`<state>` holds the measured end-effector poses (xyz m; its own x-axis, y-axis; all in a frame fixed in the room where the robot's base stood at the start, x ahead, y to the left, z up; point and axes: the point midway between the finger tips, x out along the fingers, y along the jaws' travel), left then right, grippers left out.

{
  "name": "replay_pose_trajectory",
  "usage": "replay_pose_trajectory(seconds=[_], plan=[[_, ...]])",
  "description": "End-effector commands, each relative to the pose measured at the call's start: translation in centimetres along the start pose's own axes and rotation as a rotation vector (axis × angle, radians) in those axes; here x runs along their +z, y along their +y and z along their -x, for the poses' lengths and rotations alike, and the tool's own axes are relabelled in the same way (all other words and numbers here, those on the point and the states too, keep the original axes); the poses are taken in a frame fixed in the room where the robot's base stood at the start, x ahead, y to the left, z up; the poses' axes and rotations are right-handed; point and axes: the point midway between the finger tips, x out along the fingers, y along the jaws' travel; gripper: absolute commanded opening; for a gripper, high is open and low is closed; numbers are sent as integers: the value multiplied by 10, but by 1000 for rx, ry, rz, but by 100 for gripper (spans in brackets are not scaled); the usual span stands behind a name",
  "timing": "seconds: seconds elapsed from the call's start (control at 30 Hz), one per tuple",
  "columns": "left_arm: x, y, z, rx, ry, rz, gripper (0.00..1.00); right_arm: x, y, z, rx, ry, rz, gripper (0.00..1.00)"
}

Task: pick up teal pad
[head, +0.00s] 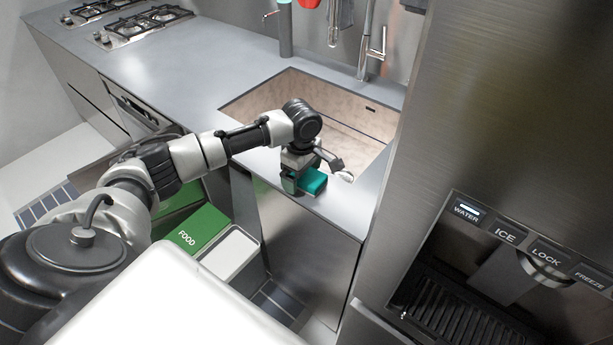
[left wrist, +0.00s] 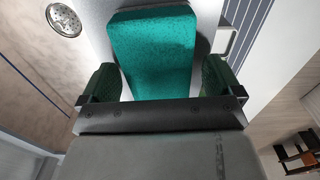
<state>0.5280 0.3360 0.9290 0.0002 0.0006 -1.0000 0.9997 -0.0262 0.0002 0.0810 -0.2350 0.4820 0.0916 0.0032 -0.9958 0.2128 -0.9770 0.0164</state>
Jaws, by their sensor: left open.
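The teal pad (head: 312,181) lies on the grey counter, by its front edge, just in front of the sink. My left gripper (head: 300,180) is right over it, and part of the pad is hidden behind the gripper. In the left wrist view the teal pad (left wrist: 154,52) is a block with its near end between the two fingers of my left gripper (left wrist: 161,82). The fingers stand apart, with a gap on each side of the pad. My right gripper is not seen.
The sink (head: 340,110) opens behind the pad, with a tap (head: 372,50) at its back. The steel fridge with a water panel (head: 466,212) stands at the right. A green FOOD bin (head: 200,228) is below the counter. The counter to the left (head: 200,70) is clear.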

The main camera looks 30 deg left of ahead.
Motion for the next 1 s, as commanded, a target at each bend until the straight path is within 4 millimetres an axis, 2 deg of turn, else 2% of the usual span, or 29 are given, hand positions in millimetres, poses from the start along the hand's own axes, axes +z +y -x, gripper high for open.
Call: replay_pose_trajectory(seconds=[0.23,0.6,0.87,1.0], plan=[[0,0,-2,0,0,0,94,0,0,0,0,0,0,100],[0,0,-2,1,0,0,41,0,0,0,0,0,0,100],[0,1,2,2,-1,0,41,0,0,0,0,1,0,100],[0,1,21,6,-1,1,41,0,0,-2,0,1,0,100]])
